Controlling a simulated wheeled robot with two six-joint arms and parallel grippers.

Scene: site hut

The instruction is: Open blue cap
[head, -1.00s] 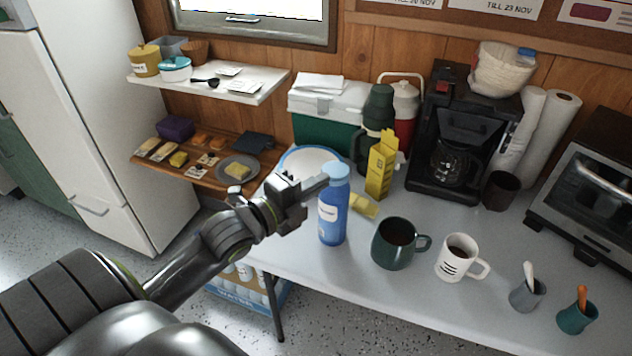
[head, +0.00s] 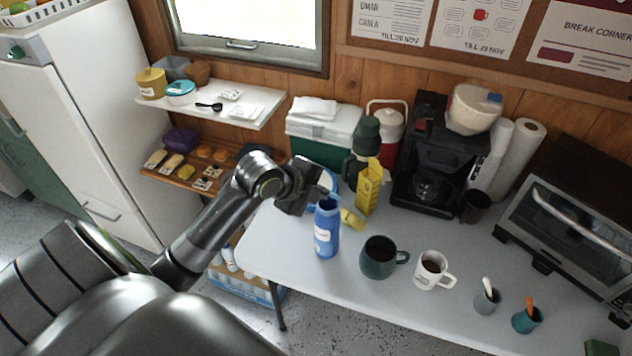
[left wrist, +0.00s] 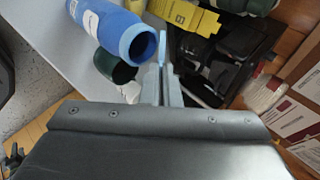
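The blue bottle (head: 326,232) stands upright on the grey table, a white label on its side. In the left wrist view the bottle (left wrist: 112,27) shows a dark open mouth with no cap on it. My left gripper (head: 312,192) is just above and beside the bottle's top. In the left wrist view the gripper (left wrist: 163,72) is shut on the light blue cap (left wrist: 162,47), seen nearly edge-on, beside the mouth and apart from it. In the head view the cap is hard to make out at the gripper. My right gripper is not in view.
A yellow carton (head: 369,188) and a green flask (head: 364,140) stand behind the bottle. A dark green mug (head: 378,262) and a white mug (head: 430,272) stand to its right. A coffee maker (head: 422,150) and a toaster oven (head: 565,225) are farther right. The table's front left is clear.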

